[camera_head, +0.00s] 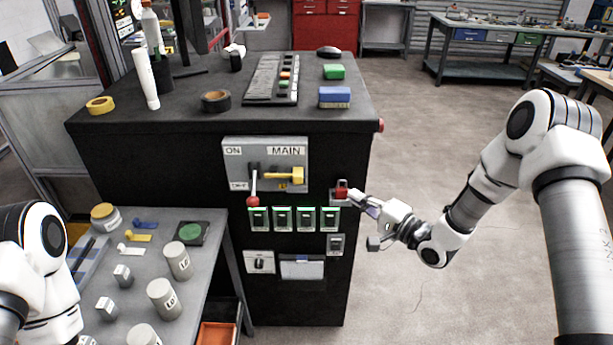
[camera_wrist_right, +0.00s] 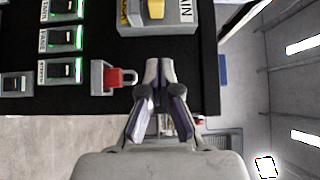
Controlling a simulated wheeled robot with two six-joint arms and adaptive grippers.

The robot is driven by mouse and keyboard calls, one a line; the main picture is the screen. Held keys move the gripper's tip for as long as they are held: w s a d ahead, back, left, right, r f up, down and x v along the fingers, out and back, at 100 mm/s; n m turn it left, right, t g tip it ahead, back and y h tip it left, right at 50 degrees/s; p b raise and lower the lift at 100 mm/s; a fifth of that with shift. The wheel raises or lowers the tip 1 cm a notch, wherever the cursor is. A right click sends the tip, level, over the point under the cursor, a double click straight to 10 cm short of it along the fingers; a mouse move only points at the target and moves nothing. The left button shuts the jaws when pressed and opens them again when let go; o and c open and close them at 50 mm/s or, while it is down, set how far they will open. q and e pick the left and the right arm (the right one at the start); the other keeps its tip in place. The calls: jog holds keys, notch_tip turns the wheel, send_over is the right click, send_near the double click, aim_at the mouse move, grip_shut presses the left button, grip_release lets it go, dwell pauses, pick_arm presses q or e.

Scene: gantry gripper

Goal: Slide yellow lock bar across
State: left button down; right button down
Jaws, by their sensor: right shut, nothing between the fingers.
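The yellow lock bar (camera_head: 291,174) is on the grey MAIN switch panel (camera_head: 240,151) on the black cabinet's front. It lies right of a red-ended lever (camera_head: 253,188) that hangs down near the OFF mark. In the right wrist view, part of the yellow bar (camera_wrist_right: 156,8) shows at the top edge on the panel (camera_wrist_right: 183,24). My right gripper (camera_head: 356,197) is shut and empty, below and right of the bar and apart from it. It is close beside a red padlock (camera_head: 342,189), which also shows in the wrist view (camera_wrist_right: 114,78). My left gripper is out of view.
A row of green-lit switches (camera_head: 282,218) sits under the panel. The cabinet top (camera_head: 200,120) holds a keyboard, tape rolls and blocks. A grey side table (camera_head: 215,222) with cans and weights stands at left. Floor right of the cabinet is clear around my right arm.

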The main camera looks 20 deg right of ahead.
aim_at(294, 181)
jog(key=s+a+p+x, duration=0.1)
jog(key=a+p+x, duration=0.1)
jog(key=x, duration=1)
jog(key=shift+s+f+p, duration=0.2)
jog(key=shift+f+p, duration=0.05)
jog(key=shift+p, duration=0.55)
jog(key=shift+a, duration=0.15)
jog(key=a+b, duration=0.1)
jog(key=a, duration=0.1)
jog(key=w+a, duration=0.1)
jog(key=a, duration=0.1)
jog(key=shift+w+f+b, duration=0.1)
jog(key=shift+f+b, duration=0.05)
jog(key=shift+b, duration=0.25)
jog(key=shift+a, duration=0.25)
jog(key=shift+d, duration=0.15)
